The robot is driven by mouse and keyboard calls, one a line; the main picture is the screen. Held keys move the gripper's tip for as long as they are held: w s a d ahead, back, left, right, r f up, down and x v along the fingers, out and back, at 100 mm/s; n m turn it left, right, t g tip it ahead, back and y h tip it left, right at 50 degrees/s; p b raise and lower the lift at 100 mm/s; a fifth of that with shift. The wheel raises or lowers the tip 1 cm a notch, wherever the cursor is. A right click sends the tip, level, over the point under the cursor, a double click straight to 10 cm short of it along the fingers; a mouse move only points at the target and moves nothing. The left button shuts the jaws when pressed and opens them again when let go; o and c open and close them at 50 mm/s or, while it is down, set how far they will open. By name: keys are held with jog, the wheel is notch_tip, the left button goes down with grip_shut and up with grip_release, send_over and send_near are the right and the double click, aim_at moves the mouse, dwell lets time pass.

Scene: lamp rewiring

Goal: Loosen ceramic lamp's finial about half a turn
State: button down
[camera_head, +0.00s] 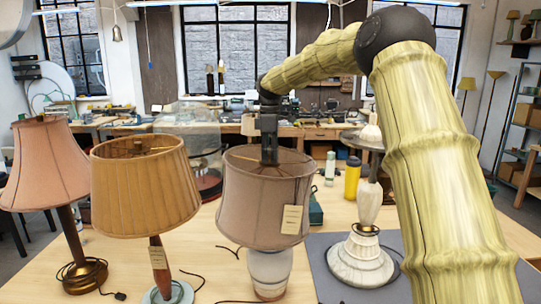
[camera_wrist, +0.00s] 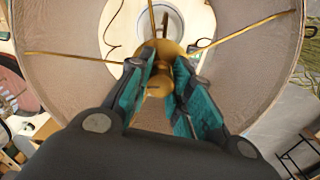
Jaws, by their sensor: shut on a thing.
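The ceramic lamp (camera_head: 269,275) with a white and tan body stands on the table under a grey-brown shade (camera_head: 255,205) with a paper tag (camera_head: 292,219). My gripper (camera_head: 269,155) points down into the open top of this shade. In the wrist view, my gripper (camera_wrist: 162,85) has its teal-padded fingers on either side of the brass finial (camera_wrist: 160,78), shut on it. The finial sits at the hub where the shade's brass spokes (camera_wrist: 245,32) meet. In the head view the fingertips and finial are hidden by the shade rim.
A pleated tan-shaded lamp (camera_head: 145,190) and a pink-shaded lamp (camera_head: 45,165) stand to the left. A pale stone lamp base (camera_head: 361,262) stands on a grey mat to the right. A yellow bottle (camera_head: 352,177) stands behind. Cords lie on the table.

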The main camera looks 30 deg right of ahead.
dwell(0.4)
jog(key=c, duration=1.3)
grip_release()
jog(key=shift+d, duration=0.1)
jog(key=shift+o, duration=0.2)
jog(key=shift+r, duration=0.1)
notch_tip(320, 180, up, 12)
